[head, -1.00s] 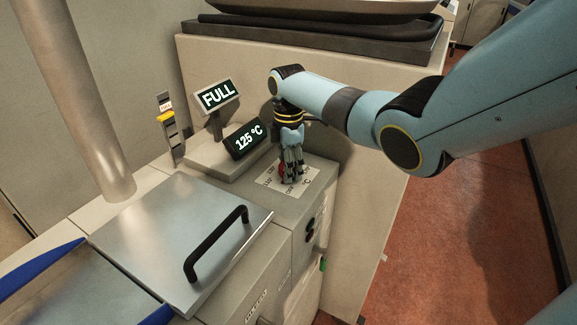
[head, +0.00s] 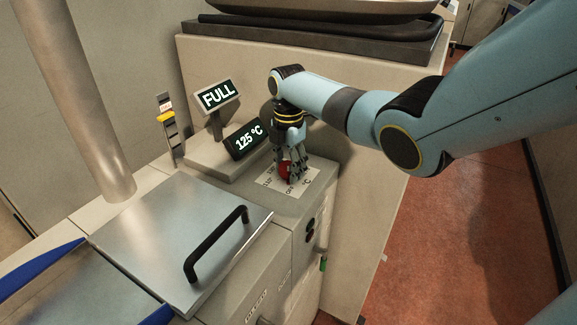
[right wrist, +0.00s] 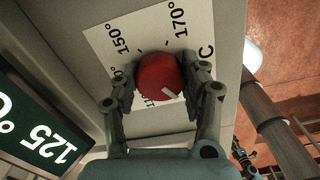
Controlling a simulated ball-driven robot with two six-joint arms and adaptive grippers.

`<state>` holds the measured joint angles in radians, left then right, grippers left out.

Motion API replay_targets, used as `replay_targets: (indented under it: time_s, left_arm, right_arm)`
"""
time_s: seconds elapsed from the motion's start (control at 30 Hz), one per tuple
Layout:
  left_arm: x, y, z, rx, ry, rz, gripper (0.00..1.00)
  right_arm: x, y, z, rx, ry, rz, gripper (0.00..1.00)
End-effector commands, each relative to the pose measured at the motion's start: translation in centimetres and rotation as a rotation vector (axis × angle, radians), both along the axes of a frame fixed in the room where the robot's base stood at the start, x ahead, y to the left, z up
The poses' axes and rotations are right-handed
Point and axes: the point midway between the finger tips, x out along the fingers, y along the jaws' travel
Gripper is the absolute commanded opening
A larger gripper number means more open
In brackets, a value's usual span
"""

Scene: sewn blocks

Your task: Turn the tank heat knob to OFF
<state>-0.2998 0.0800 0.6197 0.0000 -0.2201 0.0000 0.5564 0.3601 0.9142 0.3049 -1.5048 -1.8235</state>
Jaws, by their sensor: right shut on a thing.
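The tank heat knob is a round red knob (right wrist: 158,78) on a white dial plate (right wrist: 108,42). In the head view the knob (head: 284,171) shows beside my fingers, and OFF is printed on the plate's near side. My right gripper (right wrist: 157,68) points down with its fingers on both sides of the knob, shut on it. A white mark on the knob lies toward the lower right in the right wrist view, away from 150° and 170°. Other dial labels are partly hidden by my fingers.
A display (head: 247,138) reading 125 °C and a sign (head: 217,95) reading FULL stand behind the dial. A metal lid (head: 165,235) with a black handle (head: 217,243) lies to the left.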

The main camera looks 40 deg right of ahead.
Motion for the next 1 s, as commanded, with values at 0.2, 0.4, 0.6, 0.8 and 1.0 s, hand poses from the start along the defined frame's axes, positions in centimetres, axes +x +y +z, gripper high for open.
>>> replay_targets:
  time_s: [0.2, 0.4, 0.6, 0.8, 1.0]
  left_arm:
    - [0.0, 0.0, 0.0, 0.0, 0.0, 0.0, 0.4]
    - [0.0, 0.0, 0.0, 0.0, 0.0, 0.0, 0.4]
    - [0.0, 0.0, 0.0, 0.0, 0.0, 0.0, 0.4]
    - [-0.1, 0.1, 0.0, 0.001, 0.001, 0.0, 0.4]
    - [0.0, 0.0, 0.0, 0.0, 0.0, 0.0, 0.4]
  right_arm:
    - [0.1, 0.0, 0.1, 0.0, -0.002, 0.002, 0.12]
    - [0.1, 0.0, 0.1, 0.0, -0.002, 0.001, 0.66]
    - [0.0, 0.0, 0.0, 0.0, 0.0, 0.0, 0.68]
    - [0.1, -0.1, 1.0, -0.002, -0.003, 0.0, 0.68]
    - [0.2, -0.1, 5.1, -0.002, -0.006, 0.001, 0.68]
